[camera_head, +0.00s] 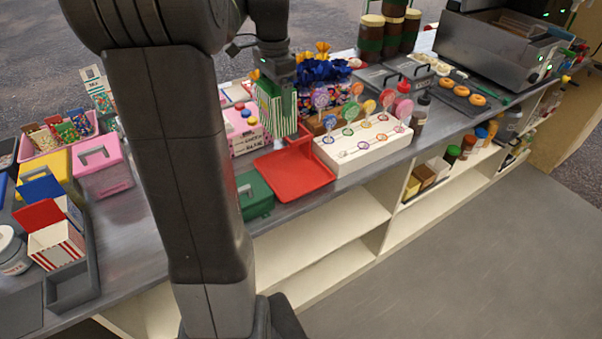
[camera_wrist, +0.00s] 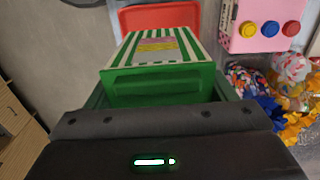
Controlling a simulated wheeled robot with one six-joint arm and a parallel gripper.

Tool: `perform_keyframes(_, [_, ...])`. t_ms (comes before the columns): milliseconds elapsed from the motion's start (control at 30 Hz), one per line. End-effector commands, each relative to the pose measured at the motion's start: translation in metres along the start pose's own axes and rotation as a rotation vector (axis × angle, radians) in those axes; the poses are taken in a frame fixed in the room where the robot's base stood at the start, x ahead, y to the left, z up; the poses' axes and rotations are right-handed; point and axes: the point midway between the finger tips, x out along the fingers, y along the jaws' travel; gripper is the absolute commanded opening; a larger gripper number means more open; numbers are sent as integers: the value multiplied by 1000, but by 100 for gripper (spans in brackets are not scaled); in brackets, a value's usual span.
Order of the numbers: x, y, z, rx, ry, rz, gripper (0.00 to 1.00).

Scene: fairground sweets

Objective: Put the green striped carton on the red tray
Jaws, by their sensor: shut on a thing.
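The green striped carton (camera_head: 274,110) is held upright in my gripper (camera_head: 277,80) at the back of the red tray. In the wrist view, the carton (camera_wrist: 157,48) fills the middle, with its green end nearest the camera. My gripper is shut on it, and its fingertips are largely hidden by the carton and the gripper body. The red tray (camera_head: 293,178) lies on the counter, in front of and a little right of the carton. Its bare surface is clear in the head view. The tray (camera_wrist: 160,14) also shows beyond the carton in the wrist view.
A white lollipop stand (camera_head: 362,146) stands close to the tray's right. A green box (camera_head: 254,194) is at its left front. A pink box with coloured buttons (camera_head: 244,131) and blue-wrapped sweets (camera_head: 322,72) crowd the back. My arm hides part of the counter.

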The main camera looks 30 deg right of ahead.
Motion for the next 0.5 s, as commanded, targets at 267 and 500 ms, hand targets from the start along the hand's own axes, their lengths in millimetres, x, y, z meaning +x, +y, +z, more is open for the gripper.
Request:
perform_keyframes(267, [55,1,0,9,-4,6,59])
perform_keyframes(500, [113,1,-1,8,-2,4,59])
